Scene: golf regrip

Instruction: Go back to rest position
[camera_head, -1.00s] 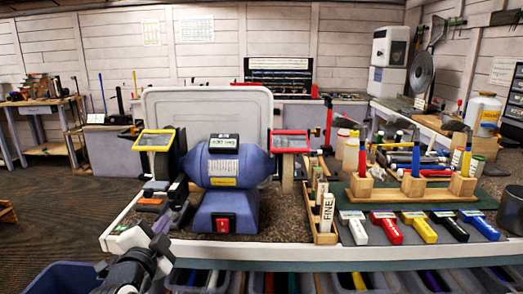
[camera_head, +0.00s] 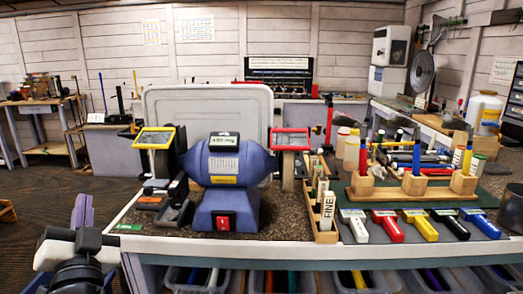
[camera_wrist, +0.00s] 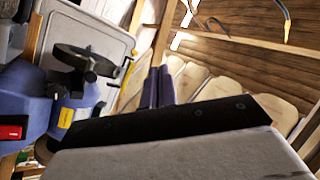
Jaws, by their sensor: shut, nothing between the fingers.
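My gripper (camera_head: 84,208) shows at the lower left in the head view, left of the workbench's (camera_head: 300,246) front left corner. Its purple fingers point up and sit together, shut, with nothing visible between them. In the wrist view the fingers (camera_wrist: 158,86) are close together and empty. My dark wrist and forearm are below the gripper in the head view. The gripper appears apart from the bench and everything on it.
A blue bench grinder (camera_head: 225,165) stands on the bench's left part. Several bins (camera_head: 290,281) sit under the bench.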

